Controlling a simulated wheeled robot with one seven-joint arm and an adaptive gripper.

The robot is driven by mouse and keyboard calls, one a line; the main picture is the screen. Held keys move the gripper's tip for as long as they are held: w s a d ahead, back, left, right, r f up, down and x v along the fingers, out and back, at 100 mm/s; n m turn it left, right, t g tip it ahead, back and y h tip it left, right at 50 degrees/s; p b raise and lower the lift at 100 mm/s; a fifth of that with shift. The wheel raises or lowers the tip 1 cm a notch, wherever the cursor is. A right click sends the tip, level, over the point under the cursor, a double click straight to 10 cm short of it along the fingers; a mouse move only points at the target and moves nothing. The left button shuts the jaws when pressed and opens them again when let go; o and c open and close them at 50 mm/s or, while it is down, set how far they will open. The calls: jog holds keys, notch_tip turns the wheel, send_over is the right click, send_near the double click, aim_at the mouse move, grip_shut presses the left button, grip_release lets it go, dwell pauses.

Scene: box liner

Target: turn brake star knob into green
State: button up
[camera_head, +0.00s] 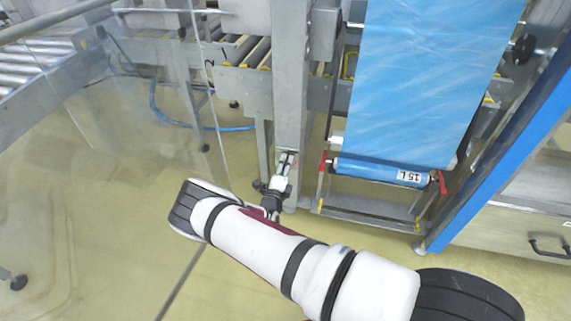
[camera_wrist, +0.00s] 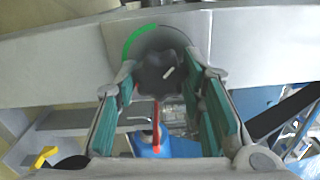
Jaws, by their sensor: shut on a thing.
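The brake star knob (camera_wrist: 153,76) is dark, with a short white mark near its middle that slants toward the upper right. A green arc (camera_wrist: 137,39) curves around the knob's upper left on the grey metal face. The white mark does not point at the green arc. My gripper (camera_head: 286,163) reaches the grey upright post in the head view. In the wrist view its two teal-padded fingers stand on either side of the knob, shut on it. The lower part of the knob is partly hard to see, and the knob is hidden in the head view.
A blue liner film (camera_head: 425,80) hangs to the right of the grey post (camera_head: 290,75), above a blue roll (camera_head: 380,171) labelled 15L. A red lever (camera_head: 322,162) sits close to my gripper's right. Roller conveyors (camera_head: 30,65) stand behind. Floor at the left is open.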

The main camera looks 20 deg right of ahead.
jog(key=m+p, duration=0.1)
jog(key=m, duration=0.3)
jog(key=shift+f+m, duration=0.1)
jog(key=shift+m, duration=0.2)
jog(key=shift+f+m+p, duration=0.1)
jog(key=shift+m+p, duration=0.75)
jog(key=shift+m, duration=1.45)
jog(key=o, duration=1.2)
jog(key=shift+c, duration=0.2)
jog(key=v, duration=1.2)
